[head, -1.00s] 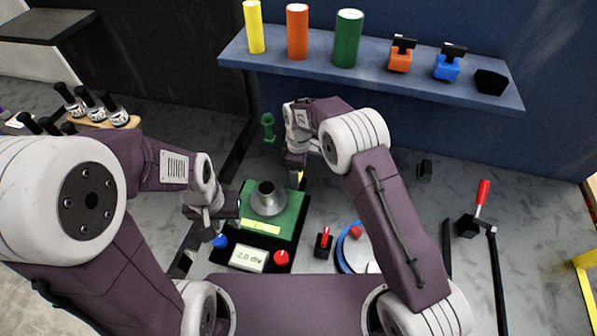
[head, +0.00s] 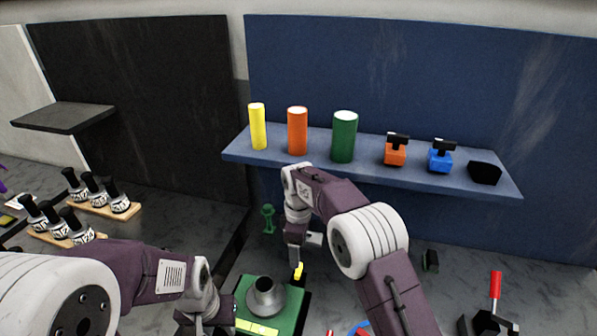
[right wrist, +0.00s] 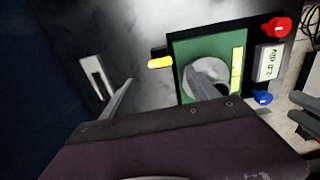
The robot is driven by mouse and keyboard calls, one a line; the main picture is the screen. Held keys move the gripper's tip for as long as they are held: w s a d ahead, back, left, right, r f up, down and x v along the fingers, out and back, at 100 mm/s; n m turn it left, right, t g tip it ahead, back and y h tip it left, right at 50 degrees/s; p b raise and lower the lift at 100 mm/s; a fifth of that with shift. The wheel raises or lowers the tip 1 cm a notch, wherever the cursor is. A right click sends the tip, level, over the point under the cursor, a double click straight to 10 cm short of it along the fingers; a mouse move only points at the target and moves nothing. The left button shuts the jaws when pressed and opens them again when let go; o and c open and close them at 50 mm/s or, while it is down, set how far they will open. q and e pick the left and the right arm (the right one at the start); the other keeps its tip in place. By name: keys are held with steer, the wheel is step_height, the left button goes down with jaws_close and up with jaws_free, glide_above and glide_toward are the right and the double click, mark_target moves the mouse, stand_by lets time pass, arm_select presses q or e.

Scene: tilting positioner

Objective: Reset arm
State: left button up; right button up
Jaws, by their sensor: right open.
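The tilting positioner's green plate (head: 290,318) carries a grey flanged cone (head: 265,297) and a yellow strip (head: 256,328). A small yellow handle (head: 298,271) stands by the plate's far edge. The right wrist view shows the plate (right wrist: 184,52), the yellow handle (right wrist: 160,63), a red knob (right wrist: 277,27), a blue knob (right wrist: 262,97) and a display (right wrist: 269,63). My right gripper (right wrist: 160,95) is open and empty, with one finger overlapping the cone in view. My left gripper (head: 205,322) is low at the plate's left; its jaw gap is unclear.
A blue shelf (head: 370,172) at the back holds yellow (head: 258,127), orange (head: 297,131) and green cylinders (head: 344,137), plus small blocks. Black-handled tools (head: 95,194) stand on wooden racks at left. A red-handled lever (head: 495,291) stands at lower right.

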steer(key=s+d+r+m, duration=0.4)
steer(key=d+r, duration=0.3)
steer(key=d, duration=0.5)
steer(key=s+d+f+m, duration=0.3)
steer(key=s+f+m, duration=0.1)
steer(key=s, duration=0.4)
steer(key=s+d+f+m+t, duration=0.1)
steer(key=s+d+f+m, duration=0.2)
steer(key=s+f+m, duration=0.2)
steer(key=s+m+b, duration=0.1)
steer(key=s+m, duration=0.1)
steer(key=s, duration=0.2)
steer(key=shift+s+f+m, duration=0.15)
steer(key=shift+s+m, duration=0.05)
steer(key=shift+m, duration=0.1)
steer(key=shift+s+a, duration=0.1)
steer(key=shift+s, duration=0.05)
